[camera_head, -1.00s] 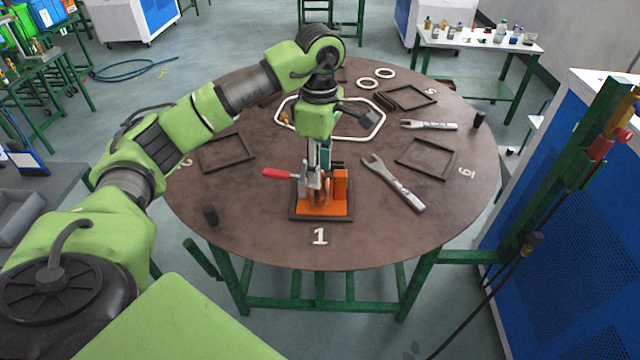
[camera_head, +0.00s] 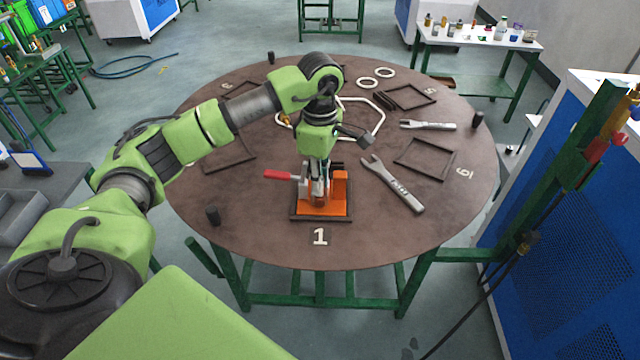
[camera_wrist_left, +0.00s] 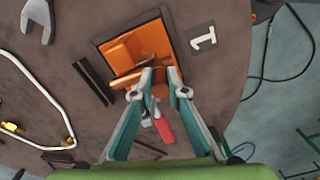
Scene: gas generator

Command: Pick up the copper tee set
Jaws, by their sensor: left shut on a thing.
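The orange fixture (camera_head: 340,188) sits in the dark square frame marked 1 at the front of the round table, and it also shows in the left wrist view (camera_wrist_left: 150,38). Its toggle clamp has a red handle (camera_head: 278,174) pointing left. My left gripper (camera_head: 319,186) points down into the fixture. In the left wrist view its fingertips (camera_wrist_left: 162,84) are shut on a small copper-coloured piece, the copper tee set (camera_wrist_left: 160,91), which is mostly hidden by the fingers. My right gripper is not in view.
An open-ended wrench (camera_head: 392,184) lies just right of the fixture, with another wrench (camera_head: 428,125) behind it. A white hexagonal tube (camera_head: 379,122) lies behind my gripper. Empty dark frames (camera_head: 425,160) and a black cylinder (camera_head: 212,215) are on the round table (camera_head: 245,235).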

